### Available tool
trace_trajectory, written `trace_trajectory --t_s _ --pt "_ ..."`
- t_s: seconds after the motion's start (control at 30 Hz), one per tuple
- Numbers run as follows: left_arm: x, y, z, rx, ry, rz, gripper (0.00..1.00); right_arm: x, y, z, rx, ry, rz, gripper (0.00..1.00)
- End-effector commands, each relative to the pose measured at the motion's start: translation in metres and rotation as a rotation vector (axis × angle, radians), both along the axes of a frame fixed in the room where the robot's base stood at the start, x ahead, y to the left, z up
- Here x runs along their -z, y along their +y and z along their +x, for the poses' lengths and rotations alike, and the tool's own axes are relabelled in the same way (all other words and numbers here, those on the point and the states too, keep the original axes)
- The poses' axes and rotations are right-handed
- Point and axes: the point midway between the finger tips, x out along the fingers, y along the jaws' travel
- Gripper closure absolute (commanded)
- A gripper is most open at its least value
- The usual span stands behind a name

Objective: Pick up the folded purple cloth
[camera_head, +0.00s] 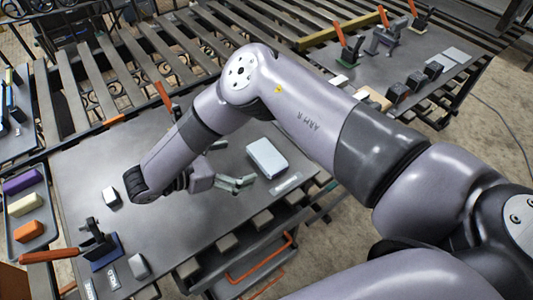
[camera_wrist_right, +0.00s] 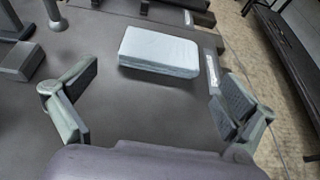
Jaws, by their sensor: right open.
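The folded purple cloth (camera_head: 22,181) lies at the far left in a grey tray, in the head view. It is the topmost of a row, with a cream folded piece (camera_head: 25,204) and an orange one (camera_head: 28,231) below it. My right gripper (camera_head: 236,183) is over the middle table, well to the right of the cloth. In the wrist view the right gripper (camera_wrist_right: 157,88) is open and empty, its fingers spread wide. The purple cloth does not show in the wrist view. My left gripper is not in view.
A pale block (camera_head: 266,158) lies just beyond my right gripper; it also shows in the wrist view (camera_wrist_right: 159,50). An orange-handled clamp (camera_head: 93,240) stands at the table's lower left. A small white-topped block (camera_head: 110,196) sits left of my wrist. The table's centre left is clear.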

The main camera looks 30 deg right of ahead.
Motion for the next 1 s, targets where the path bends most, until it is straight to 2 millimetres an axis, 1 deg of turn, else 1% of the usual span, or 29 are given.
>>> trace_trajectory --t_s 0.03,0.1,0.3,0.4,0.53,0.67,0.9,0.93,1.0 --pt "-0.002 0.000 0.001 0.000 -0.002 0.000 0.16 0.004 -0.009 0.000 0.003 0.004 0.001 0.00" --pt "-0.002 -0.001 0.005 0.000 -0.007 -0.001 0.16 0.007 -0.017 0.001 0.001 0.003 0.001 0.00" --pt "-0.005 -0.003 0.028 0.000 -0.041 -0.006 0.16 0.012 -0.028 0.002 0.000 0.002 0.001 0.00" --pt "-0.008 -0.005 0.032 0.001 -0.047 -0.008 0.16 0.016 -0.040 0.002 0.003 0.004 0.001 0.00" --pt "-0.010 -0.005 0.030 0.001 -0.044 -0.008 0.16 0.025 -0.059 0.004 0.002 0.003 0.001 0.00" --pt "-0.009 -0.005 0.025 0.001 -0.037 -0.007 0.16 0.030 -0.070 0.005 0.000 0.001 0.001 0.00" --pt "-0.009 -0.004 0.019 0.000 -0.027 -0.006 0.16 0.030 -0.072 0.006 -0.003 0.000 0.000 0.00" --pt "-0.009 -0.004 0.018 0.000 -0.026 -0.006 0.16 0.030 -0.072 0.006 -0.003 0.000 0.000 0.01" --pt "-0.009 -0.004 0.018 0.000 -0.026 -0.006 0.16 0.030 -0.072 0.006 -0.003 0.000 0.000 0.05"
